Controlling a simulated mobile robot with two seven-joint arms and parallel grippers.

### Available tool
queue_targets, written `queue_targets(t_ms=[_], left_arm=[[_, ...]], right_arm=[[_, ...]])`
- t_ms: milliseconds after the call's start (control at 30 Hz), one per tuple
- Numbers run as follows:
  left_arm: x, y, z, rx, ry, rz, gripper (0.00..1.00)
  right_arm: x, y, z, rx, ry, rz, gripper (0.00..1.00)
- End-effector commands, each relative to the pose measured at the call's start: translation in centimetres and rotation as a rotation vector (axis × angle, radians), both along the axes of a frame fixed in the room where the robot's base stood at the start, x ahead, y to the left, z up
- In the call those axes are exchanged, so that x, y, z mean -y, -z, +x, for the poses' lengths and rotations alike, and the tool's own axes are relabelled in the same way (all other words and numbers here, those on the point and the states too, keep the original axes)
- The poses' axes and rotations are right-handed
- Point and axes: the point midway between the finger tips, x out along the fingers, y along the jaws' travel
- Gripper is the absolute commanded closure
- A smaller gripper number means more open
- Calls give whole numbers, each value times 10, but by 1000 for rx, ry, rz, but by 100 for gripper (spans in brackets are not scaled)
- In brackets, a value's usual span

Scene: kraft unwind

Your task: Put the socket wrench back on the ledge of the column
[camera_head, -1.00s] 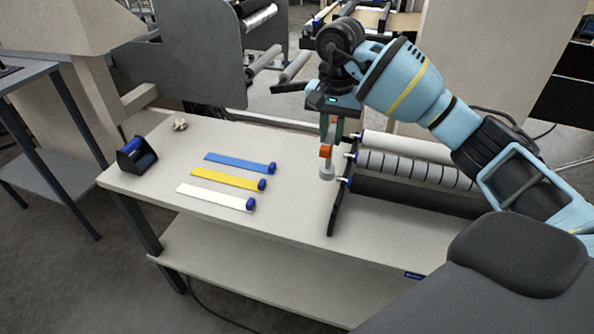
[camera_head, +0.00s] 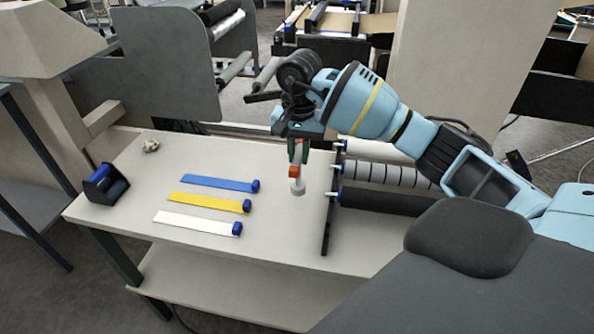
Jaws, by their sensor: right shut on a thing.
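My right gripper (camera_head: 298,152) is shut on the socket wrench (camera_head: 294,171) and holds it hanging down above the table. The wrench shows an orange part and a pale grey round lower end; its upper part is hidden between the fingers. It is left of the roller rack and right of the coloured strips. A beige column (camera_head: 50,85) stands at the left, with a small ledge (camera_head: 103,115) sticking out to the right beyond the table's back left. The ledge's top looks empty. My left gripper is not in view.
On the table (camera_head: 140,185) lie a blue strip (camera_head: 215,183), a yellow strip (camera_head: 203,202) and a white strip (camera_head: 190,222). A black and blue dispenser (camera_head: 105,185) and a small crumpled piece (camera_head: 151,145) are at the left. The rack (camera_head: 328,215) with rollers (camera_head: 385,202) is at the right.

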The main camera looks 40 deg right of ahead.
Motion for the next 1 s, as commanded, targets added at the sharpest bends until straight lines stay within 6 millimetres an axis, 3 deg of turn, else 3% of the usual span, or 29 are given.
queue_targets(t_ms=[333, 600, 967, 1000], left_arm=[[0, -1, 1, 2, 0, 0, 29], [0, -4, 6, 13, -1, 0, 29], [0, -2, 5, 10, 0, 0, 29], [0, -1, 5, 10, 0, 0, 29]], right_arm=[[0, 13, 0, 2, 0, 1, 100], [0, 44, 0, 2, 1, 1, 100], [0, 49, 0, 2, 0, 1, 100], [0, 50, 0, 1, 0, 0, 81]])
